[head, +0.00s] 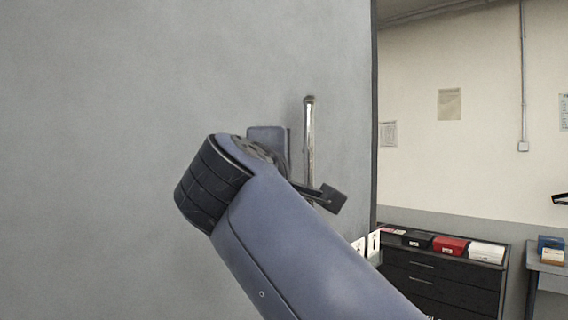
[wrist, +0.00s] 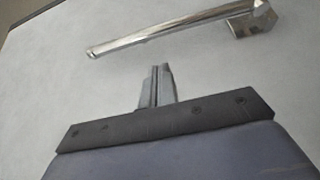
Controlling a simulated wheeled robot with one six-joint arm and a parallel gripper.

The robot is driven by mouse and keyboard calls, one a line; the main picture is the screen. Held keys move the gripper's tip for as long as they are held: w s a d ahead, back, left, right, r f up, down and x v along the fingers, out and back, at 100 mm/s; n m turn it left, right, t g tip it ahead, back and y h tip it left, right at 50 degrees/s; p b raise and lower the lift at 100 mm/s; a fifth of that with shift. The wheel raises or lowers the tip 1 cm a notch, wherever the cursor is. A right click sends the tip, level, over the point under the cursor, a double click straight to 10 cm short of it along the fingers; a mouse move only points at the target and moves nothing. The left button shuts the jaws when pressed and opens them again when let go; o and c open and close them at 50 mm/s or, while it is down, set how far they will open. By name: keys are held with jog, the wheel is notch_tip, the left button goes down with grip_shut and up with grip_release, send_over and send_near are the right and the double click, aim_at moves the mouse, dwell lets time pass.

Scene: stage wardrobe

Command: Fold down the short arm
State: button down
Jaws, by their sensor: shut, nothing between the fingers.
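The short arm is a slim chrome bar (head: 309,145) on a large grey panel. In the head view it stands upright, with its lower end close to my arm. In the wrist view the bar (wrist: 170,33) runs across the top, with a chrome end block (wrist: 252,22) at its right end. My gripper (wrist: 157,70) is shut and empty. Its fingertips point at the panel and appear just below the bar in the wrist view, with a visible gap between them. In the head view the fingers are hidden behind my arm.
The grey panel (head: 110,100) fills the left and middle of the head view and ends at a dark vertical edge. To the right, a dark drawer cabinet (head: 440,277) carries a red box (head: 451,246) and other boxes. The panel around the bar looks clear.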

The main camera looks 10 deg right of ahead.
aim_at(308, 173)
jog(key=shift+s, duration=0.15)
jog(key=p+x, duration=0.3)
jog(key=x, duration=0.6)
jog(key=shift+r+p, duration=0.15)
jog(key=shift+p, duration=0.2)
jog(key=shift+w+d, duration=0.2)
jog(key=shift+w, duration=0.25)
jog(key=shift+s+f, duration=0.1)
jog(key=shift+f, duration=0.1)
